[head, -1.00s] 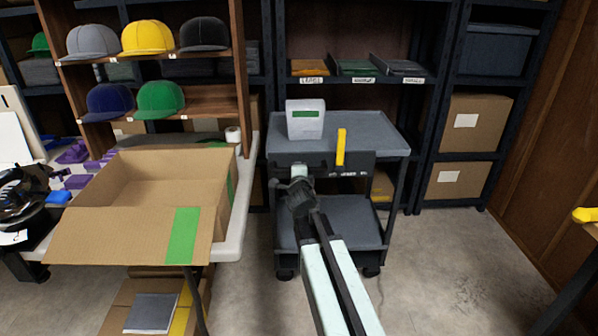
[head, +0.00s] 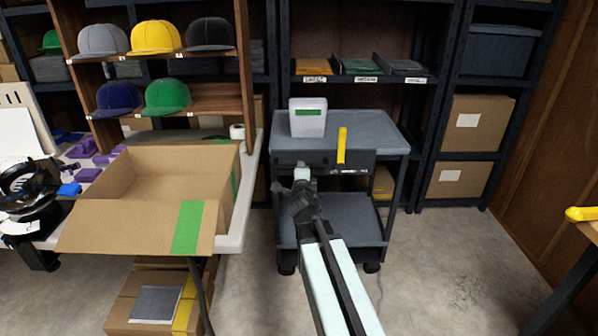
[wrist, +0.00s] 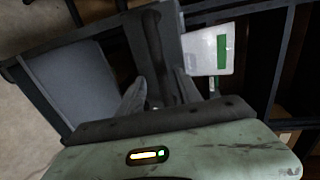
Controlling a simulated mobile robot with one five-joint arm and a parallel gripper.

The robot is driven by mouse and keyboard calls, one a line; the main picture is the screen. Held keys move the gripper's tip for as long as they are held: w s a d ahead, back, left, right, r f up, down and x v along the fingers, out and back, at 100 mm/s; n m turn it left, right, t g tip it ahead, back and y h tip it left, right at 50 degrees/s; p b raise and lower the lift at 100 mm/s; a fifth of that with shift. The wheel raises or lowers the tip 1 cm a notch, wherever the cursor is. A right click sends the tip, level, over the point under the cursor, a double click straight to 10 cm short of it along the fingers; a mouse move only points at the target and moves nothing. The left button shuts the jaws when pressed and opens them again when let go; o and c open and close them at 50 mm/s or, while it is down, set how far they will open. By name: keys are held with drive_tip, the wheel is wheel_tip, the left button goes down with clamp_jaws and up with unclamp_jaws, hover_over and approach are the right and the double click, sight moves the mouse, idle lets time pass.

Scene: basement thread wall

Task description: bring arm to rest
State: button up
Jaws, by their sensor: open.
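My arm reaches up from the bottom of the head view, with my gripper (head: 302,174) at its far end in front of the grey cart (head: 368,127). In the wrist view my gripper (wrist: 160,94) has its two fingers apart. I see nothing held between them. The cart's dark frame lies beyond the fingers. In the head view I cannot tell how far the gripper is from the cart's front edge.
A white device (head: 308,117) and a yellow upright piece (head: 342,145) are at the cart. An open cardboard box (head: 135,228) stands on the table at left, below caps on shelves. A yellow object (head: 581,214) is at the right edge. Bare floor (head: 450,260) lies right of the cart.

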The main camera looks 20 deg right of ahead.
drive_tip(key=shift+v, duration=1.15)
